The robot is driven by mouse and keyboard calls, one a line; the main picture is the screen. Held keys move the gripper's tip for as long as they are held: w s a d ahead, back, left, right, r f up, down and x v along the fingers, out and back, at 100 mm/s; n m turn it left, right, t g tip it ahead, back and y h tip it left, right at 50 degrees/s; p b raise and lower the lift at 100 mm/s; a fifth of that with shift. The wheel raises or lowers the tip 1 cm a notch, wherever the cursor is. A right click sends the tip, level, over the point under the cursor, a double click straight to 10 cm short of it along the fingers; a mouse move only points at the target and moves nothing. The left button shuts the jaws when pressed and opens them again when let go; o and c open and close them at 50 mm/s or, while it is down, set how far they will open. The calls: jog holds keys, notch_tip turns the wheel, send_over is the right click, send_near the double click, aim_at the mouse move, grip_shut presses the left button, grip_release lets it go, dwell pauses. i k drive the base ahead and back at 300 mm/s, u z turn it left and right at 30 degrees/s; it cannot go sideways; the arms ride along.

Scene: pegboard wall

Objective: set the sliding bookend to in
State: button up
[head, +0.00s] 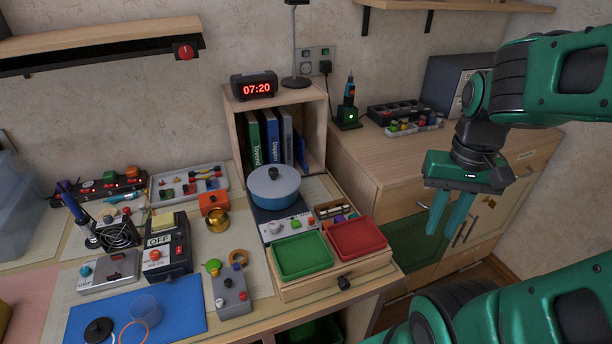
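The wooden book cubby (318,112) stands at the back of the bench, in the middle of the head view. Several upright books (270,138) in green, grey and blue stand in it, with a darker slanted piece (301,152) at their right. I cannot tell whether that piece is the sliding bookend or a book; the pot hides part of the cubby's lower front. My gripper (446,238) is at the right, well apart from the cubby, pointing down. Its two green fingers are apart with nothing between them.
A blue pot (274,185) on a cooker (285,226) stands right before the cubby. A clock (254,84) and a lamp (296,82) stand on top. Red (356,238) and green (301,256) trays are in front. A wooden cabinet (392,160) stands at the right.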

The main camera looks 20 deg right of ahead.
aim_at(298, 143)
jog(key=k, duration=1.3)
jog(key=z, duration=0.45)
jog(key=i, duration=1.65)
jog(key=u, duration=0.45)
